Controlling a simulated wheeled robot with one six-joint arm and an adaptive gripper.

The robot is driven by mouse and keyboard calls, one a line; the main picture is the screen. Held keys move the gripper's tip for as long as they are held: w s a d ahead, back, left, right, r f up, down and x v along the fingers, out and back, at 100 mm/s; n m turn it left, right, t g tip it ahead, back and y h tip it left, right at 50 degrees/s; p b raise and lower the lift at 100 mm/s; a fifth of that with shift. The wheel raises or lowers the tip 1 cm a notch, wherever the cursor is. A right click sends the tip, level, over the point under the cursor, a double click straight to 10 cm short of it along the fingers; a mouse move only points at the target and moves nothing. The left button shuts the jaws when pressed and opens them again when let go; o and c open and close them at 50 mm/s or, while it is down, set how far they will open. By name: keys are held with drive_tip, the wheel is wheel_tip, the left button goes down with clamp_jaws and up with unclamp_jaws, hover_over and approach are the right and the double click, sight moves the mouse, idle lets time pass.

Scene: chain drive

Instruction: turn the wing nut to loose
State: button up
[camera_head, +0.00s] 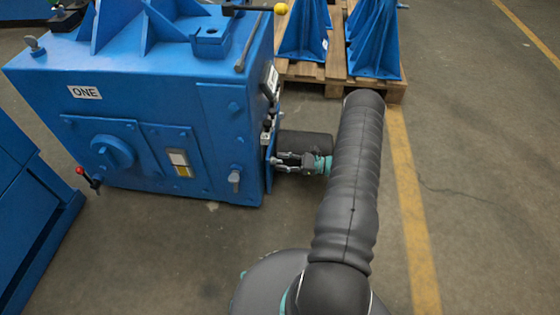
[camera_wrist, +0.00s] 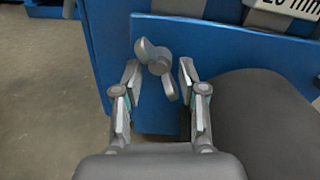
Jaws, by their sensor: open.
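The wing nut (camera_wrist: 158,65) is grey, with two rounded wings and a round hub, on a blue panel in the upper middle of the wrist view. Its wings slant from upper left to lower right. My gripper (camera_wrist: 157,70) is open, with one finger on each side of the wing nut. A gap shows between each fingertip and the nut; I cannot tell the depth exactly. In the head view my gripper (camera_head: 280,160) is at the right side of the blue machine (camera_head: 150,90), and the wing nut cannot be made out there.
A dark rounded body (camera_wrist: 265,125) is close on the right of my gripper in the wrist view. A wooden pallet (camera_head: 335,87) with blue brackets (camera_head: 375,45) stands behind. Floor on the right is clear.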

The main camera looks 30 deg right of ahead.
drive_tip(key=shift+w+a, duration=0.35)
drive_tip(key=shift+a, duration=0.15)
clamp_jaws()
drive_tip(key=shift+f+n+b, duration=0.1)
drive_tip(key=shift+n+b, duration=0.2)
drive_tip(key=shift+b, duration=0.05)
drive_tip(key=shift+n+b, duration=2.95)
drive_tip(key=shift+n, duration=0.55)
